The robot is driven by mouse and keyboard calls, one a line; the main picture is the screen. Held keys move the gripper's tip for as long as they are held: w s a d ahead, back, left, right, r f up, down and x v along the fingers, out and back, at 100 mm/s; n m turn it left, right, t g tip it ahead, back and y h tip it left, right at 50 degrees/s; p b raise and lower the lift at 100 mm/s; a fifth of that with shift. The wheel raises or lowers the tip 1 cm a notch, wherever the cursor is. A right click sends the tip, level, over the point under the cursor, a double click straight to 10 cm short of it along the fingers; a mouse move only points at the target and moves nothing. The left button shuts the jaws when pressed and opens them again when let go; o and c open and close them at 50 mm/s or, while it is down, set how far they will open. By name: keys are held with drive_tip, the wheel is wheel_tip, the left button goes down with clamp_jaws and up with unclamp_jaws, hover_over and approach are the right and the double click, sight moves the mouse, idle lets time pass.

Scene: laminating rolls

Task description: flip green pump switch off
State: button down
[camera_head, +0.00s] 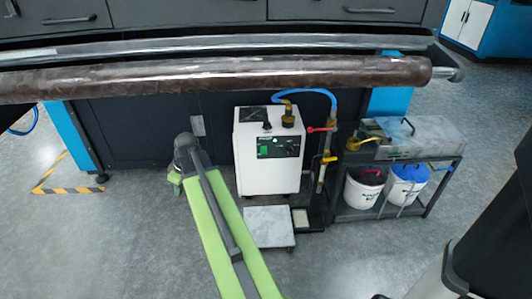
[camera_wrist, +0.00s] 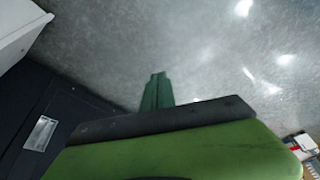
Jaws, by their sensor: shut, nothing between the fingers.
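The white pump unit (camera_head: 260,181) stands upright on the floor in front of the long machine. The green switch (camera_head: 264,150) sits at the left of the dark panel on its front. The switch is too small to tell its position. My gripper (camera_head: 177,186) is to the left of the pump, apart from it and lower than the switch. In the wrist view, my gripper's green fingers (camera_wrist: 157,84) are together with nothing between them, with grey floor beyond. The switch is not in the wrist view.
A blue hose (camera_head: 316,92) and red-handled valve pipes stand right of the pump. A low grey platform (camera_head: 269,226) lies before it. A metal bench (camera_head: 430,137) with buckets is at right. A long brown roll (camera_head: 220,76) hangs above.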

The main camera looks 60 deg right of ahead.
sight(266, 149)
drive_tip(key=s+d+r+n+t+h, duration=0.1)
drive_tip(key=s+d, duration=0.6)
drive_tip(key=d, duration=0.5)
drive_tip(key=s+d+r+n+t+h, duration=0.1)
drive_tip(key=s+d, duration=0.6)
drive_tip(key=d, duration=0.4)
drive_tip(key=s+d+r+t+h, duration=0.1)
drive_tip(key=s+d+r, duration=0.1)
drive_tip(key=s+d, duration=0.5)
drive_tip(key=d, duration=0.5)
drive_tip(key=shift+s+d+n+t+h, duration=0.15)
drive_tip(key=shift+d+n+t+h, duration=0.15)
drive_tip(key=shift+d+n, duration=0.1)
drive_tip(key=shift+f, duration=0.1)
drive_tip(key=w+d+f+b, duration=0.1)
drive_tip(key=w+f+b, duration=0.1)
drive_tip(key=w+d+f+b, duration=0.2)
drive_tip(key=w+b, duration=0.1)
drive_tip(key=w+d+f+b, duration=0.1)
drive_tip(key=w+f+b, duration=0.1)
drive_tip(key=w+f, duration=0.1)
drive_tip(key=shift+w+d+f, duration=0.1)
drive_tip(key=shift+w+d, duration=0.05)
drive_tip(key=shift+d, duration=0.15)
drive_tip(key=shift+w+d, duration=0.1)
drive_tip(key=shift+d, duration=0.05)
